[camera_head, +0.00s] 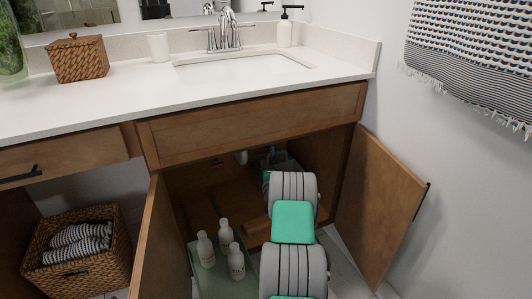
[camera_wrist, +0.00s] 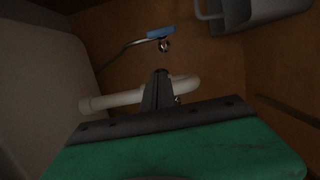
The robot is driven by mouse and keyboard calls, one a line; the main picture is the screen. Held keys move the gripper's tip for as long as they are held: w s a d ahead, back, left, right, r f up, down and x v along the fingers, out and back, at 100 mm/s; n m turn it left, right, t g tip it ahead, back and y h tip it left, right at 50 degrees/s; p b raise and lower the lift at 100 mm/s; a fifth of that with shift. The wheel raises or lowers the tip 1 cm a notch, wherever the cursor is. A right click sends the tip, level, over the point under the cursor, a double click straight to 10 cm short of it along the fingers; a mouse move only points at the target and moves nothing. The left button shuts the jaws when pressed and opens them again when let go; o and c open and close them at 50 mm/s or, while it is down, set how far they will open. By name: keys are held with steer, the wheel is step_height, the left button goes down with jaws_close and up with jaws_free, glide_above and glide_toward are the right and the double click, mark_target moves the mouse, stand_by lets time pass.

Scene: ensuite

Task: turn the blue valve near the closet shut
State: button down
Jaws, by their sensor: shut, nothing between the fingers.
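The blue valve (camera_wrist: 161,33) shows in the wrist view, at the upper middle. Its flat blue handle sits on a small metal body against the brown cabinet wall, with a thin metal line running off to the left. My gripper (camera_wrist: 160,74) points towards it with its dark fingers shut and empty. The fingertips appear below the valve in the picture, apart from it. In the head view my arm reaches into the open cabinet under the sink and hides my gripper. I cannot make out the blue valve there.
A white drain pipe (camera_wrist: 118,99) passes close by my fingers. A grey caddy (camera_wrist: 262,12) is at the upper right of the wrist view. White bottles (camera_head: 236,262) stand left of my arm. The open right door (camera_head: 378,210) is close on its right.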

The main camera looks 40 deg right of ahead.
mark_target(272, 151)
steer(key=w+d+b, duration=0.5)
steer(key=w+d, duration=0.1)
steer(key=d, duration=0.2)
steer(key=shift+r+p, duration=0.15)
steer(key=shift+p, duration=0.15)
